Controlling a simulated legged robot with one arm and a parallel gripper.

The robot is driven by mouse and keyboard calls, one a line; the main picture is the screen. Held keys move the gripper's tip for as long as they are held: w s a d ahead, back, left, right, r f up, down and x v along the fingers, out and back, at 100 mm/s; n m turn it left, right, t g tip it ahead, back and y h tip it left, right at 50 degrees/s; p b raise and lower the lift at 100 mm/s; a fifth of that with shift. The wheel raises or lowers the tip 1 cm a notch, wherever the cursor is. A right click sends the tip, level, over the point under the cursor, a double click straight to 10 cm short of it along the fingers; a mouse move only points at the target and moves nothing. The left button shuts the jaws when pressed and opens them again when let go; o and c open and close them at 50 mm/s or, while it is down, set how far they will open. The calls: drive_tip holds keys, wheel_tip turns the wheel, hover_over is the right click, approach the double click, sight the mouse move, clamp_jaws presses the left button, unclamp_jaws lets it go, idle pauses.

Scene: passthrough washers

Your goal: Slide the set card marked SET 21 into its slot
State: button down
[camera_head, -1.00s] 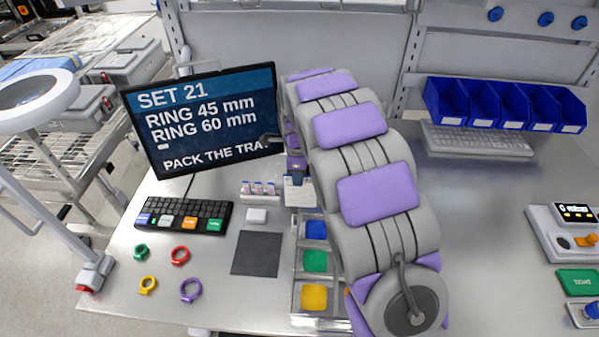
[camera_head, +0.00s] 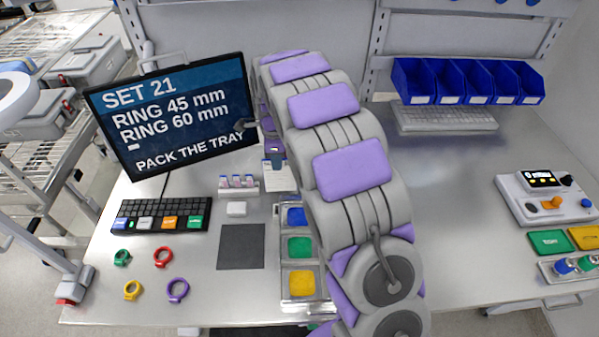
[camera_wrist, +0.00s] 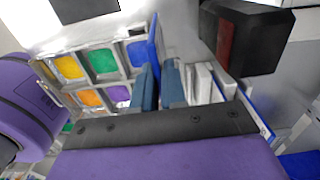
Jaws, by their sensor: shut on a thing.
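My gripper (camera_wrist: 159,88) shows in the wrist view as two blue-grey fingers shut on a thin, blue-edged piece (camera_wrist: 154,42), which I take to be the set card; its marking cannot be read. In the head view my gripper (camera_head: 275,156) is partly behind my arm, just above a white card with faint print (camera_head: 281,178), by the far end of the tray. Whether the card touches a slot cannot be told. The monitor (camera_head: 170,115) reads SET 21, RING 45 mm, RING 60 mm.
The tray (camera_head: 283,262) has coloured compartments. A small vial rack (camera_head: 239,185), dark mat (camera_head: 241,247), keyboard (camera_head: 160,216) and several rings (camera_head: 178,290) lie left. Blue bins (camera_head: 468,82) and a control box (camera_head: 545,200) stand right. Table between arm and box is clear.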

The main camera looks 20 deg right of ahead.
drive_tip(key=w+d+r, duration=0.1)
drive_tip(key=w+d, duration=0.1)
drive_tip(key=d, duration=0.7)
drive_tip(key=w+d+r, duration=0.2)
drive_tip(key=d, duration=0.7)
drive_tip(key=shift+s+a+f+b, duration=0.1)
drive_tip(key=shift+a+f+b, duration=0.15)
drive_tip(key=shift+f, duration=0.6)
drive_tip(key=shift+w+a+f+b, duration=0.1)
drive_tip(key=shift+a+f+b, duration=0.2)
drive_tip(key=shift+f, duration=0.5)
drive_tip(key=shift+s+a+f+b, duration=0.1)
drive_tip(key=shift+a+f+b, duration=0.15)
drive_tip(key=shift+f, duration=0.6)
drive_tip(key=shift+d, duration=0.1)
drive_tip(key=shift+d, duration=0.5)
drive_tip(key=shift+a+p, duration=0.3)
drive_tip(key=shift+f, duration=2.15)
